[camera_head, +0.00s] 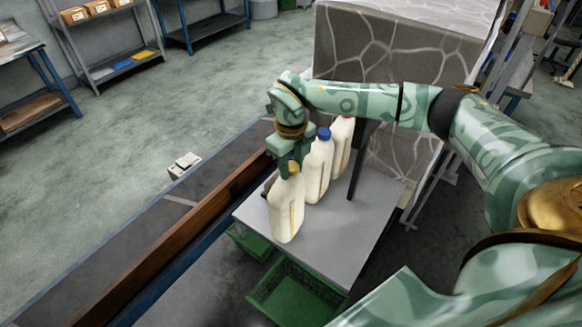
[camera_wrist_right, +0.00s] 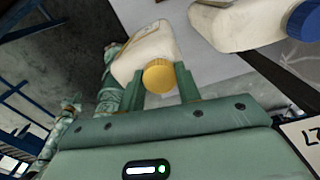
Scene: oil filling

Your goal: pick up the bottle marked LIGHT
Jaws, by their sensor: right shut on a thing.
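A cream bottle with a yellow cap (camera_head: 286,212) is the nearest of three bottles on the grey table top (camera_head: 335,235). My right gripper (camera_head: 288,163) comes down on its neck and is shut on it. In the right wrist view the yellow cap (camera_wrist_right: 159,76) sits between the two green fingers (camera_wrist_right: 160,90). A blue-capped bottle (camera_head: 318,170) stands just behind it, and a red-capped bottle (camera_head: 342,143) stands farther back. I cannot read a LIGHT mark on any bottle. I cannot tell whether the held bottle touches the table. My left gripper is not in view.
A dark upright panel (camera_head: 358,160) stands right of the bottles. A brown rail (camera_head: 175,255) runs along the left. Green crates (camera_head: 290,295) sit below the table. A white card (camera_wrist_right: 304,140) with partly cut-off lettering shows at the wrist view's right edge. The table's front is clear.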

